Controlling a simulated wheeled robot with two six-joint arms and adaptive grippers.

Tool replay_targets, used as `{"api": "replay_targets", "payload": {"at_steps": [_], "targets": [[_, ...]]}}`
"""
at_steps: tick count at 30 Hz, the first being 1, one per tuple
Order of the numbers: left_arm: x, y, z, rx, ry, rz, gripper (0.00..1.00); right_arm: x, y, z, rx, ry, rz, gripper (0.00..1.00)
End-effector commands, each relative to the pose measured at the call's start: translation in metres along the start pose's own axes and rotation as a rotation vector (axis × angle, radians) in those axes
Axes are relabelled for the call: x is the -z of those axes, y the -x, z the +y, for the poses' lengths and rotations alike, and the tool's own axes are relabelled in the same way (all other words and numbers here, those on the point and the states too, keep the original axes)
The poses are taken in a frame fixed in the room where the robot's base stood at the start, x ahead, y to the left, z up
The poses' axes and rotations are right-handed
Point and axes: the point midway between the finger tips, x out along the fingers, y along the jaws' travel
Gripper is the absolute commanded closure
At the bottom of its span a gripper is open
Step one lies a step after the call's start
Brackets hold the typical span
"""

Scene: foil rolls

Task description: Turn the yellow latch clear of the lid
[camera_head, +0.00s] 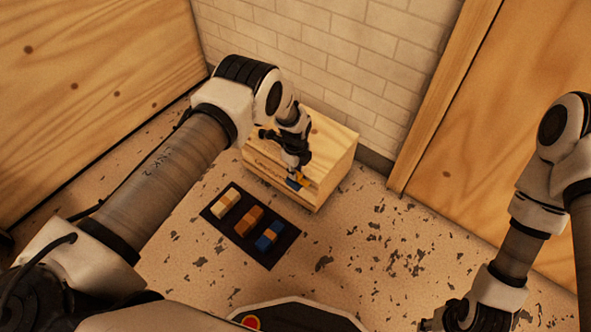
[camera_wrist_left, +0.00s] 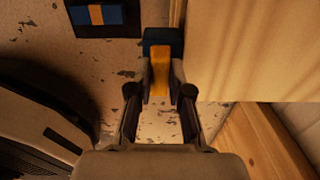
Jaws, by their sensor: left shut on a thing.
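The wooden box (camera_head: 333,150) stands against the brick wall, with its flat wooden lid on top. The yellow latch (camera_head: 301,178) is at the box's front, near its right corner, with a blue piece (camera_head: 293,184) against it. My left gripper (camera_head: 297,169) reaches down over the front edge and is shut on the latch. In the left wrist view the yellow latch (camera_wrist_left: 160,72) lies between the fingers, with the blue piece (camera_wrist_left: 163,42) beyond it. Whether the latch overlaps the lid is hidden. My right gripper (camera_head: 452,318) is partly cut off at the bottom edge.
A dark mat (camera_head: 278,254) on the floor in front of the box carries a pale block (camera_head: 225,202), a brown-orange block (camera_head: 249,220) and a blue block with a yellow band (camera_head: 268,238). Wooden panels stand left and right. The speckled floor right of the mat is clear.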

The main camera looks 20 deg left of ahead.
Motion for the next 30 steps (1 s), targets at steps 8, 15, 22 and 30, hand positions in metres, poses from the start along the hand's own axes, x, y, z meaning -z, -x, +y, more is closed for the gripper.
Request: {"api": "replay_targets", "payload": {"at_steps": [8,15,22,30], "targets": [[0.0,0.0,0.0,0.0,-0.002,-0.001,0.78,0.0,0.0,0.0,0.0,0.0,0.0,0.6],[0.0,0.0,0.0,0.0,-0.001,0.0,0.56,0.0,0.0,0.0,0.0,0.0,0.0,0.6],[0.0,0.01,-0.001,0.002,0.0,-0.001,0.56,0.0,0.0,0.0,0.0,0.0,0.0,0.6],[-0.001,0.073,-0.001,0.003,0.0,-0.002,0.56,0.0,0.0,0.0,0.0,0.0,0.0,0.6]]}}
